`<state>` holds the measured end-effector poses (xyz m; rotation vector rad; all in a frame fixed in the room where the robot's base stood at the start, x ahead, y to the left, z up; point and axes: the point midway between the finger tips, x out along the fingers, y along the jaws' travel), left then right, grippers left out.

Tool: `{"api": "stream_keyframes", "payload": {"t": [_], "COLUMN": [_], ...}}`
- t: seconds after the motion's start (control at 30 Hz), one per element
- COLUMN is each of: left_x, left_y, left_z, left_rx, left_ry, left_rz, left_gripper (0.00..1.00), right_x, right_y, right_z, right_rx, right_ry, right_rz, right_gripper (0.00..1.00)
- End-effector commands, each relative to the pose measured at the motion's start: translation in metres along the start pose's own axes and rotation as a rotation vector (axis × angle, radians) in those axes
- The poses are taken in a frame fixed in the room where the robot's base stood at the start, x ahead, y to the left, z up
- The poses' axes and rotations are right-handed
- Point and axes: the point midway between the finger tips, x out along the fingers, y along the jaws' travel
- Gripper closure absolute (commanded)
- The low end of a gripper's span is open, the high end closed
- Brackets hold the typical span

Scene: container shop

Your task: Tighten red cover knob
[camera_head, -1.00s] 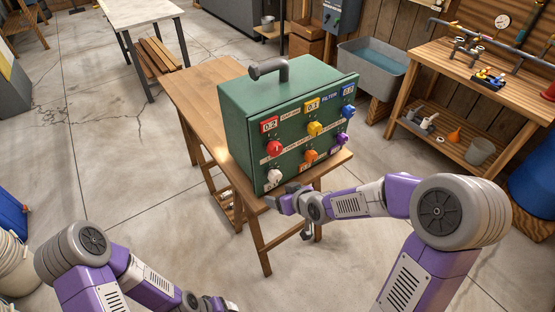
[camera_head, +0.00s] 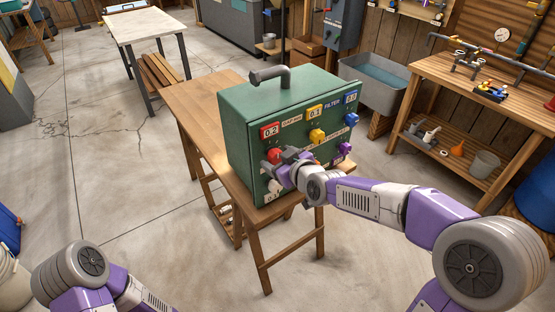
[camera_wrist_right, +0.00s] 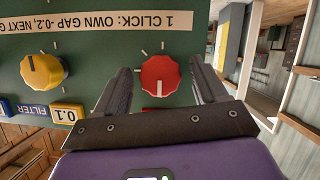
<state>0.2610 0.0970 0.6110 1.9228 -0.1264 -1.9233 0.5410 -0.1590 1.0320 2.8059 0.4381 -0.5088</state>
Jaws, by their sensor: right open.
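The green box (camera_head: 240,135) stands on a wooden table and has a panel of coloured knobs. The red knob (camera_head: 274,154) is at the panel's left, below the red 0.2 display (camera_head: 270,131); my gripper partly hides it. In the right wrist view the red knob (camera_wrist_right: 160,76) appears whole, its white mark pointing down in the picture. My right gripper (camera_head: 273,164) is open in front of the panel, its fingers on either side of the red knob with a visible gap at each side. My left gripper is out of view; only part of its arm shows.
A yellow knob (camera_head: 317,135) sits beside the red one and also shows in the right wrist view (camera_wrist_right: 42,70). A white knob (camera_head: 275,186) is below, and a purple knob (camera_head: 345,149) is at the right. The wooden table (camera_head: 196,98) has free surface left of the box.

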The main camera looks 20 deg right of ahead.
Motion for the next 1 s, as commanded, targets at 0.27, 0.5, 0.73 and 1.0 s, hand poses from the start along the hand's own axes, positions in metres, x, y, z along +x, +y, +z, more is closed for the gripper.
{"api": "stream_keyframes", "payload": {"t": [0.27, 0.5, 0.73, 1.0], "left_x": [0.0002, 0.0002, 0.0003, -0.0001], "left_y": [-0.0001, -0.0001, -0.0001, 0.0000], "left_z": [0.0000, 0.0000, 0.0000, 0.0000], "left_rx": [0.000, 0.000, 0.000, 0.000], "left_ry": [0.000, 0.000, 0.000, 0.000], "left_rz": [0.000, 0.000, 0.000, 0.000], "left_gripper": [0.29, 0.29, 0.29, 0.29], "right_x": [0.0094, 0.0091, 0.0090, 0.0090], "right_y": [-0.0003, -0.0002, -0.0002, 0.0005], "right_z": [-0.0003, -0.0002, -0.0001, 0.0005], "right_rx": [0.000, 0.000, 0.000, 0.013], "right_ry": [0.001, 0.001, 0.000, -0.001], "right_rz": [0.000, 0.000, 0.000, -0.004], "right_gripper": [0.29, 0.44, 0.79, 0.84]}}
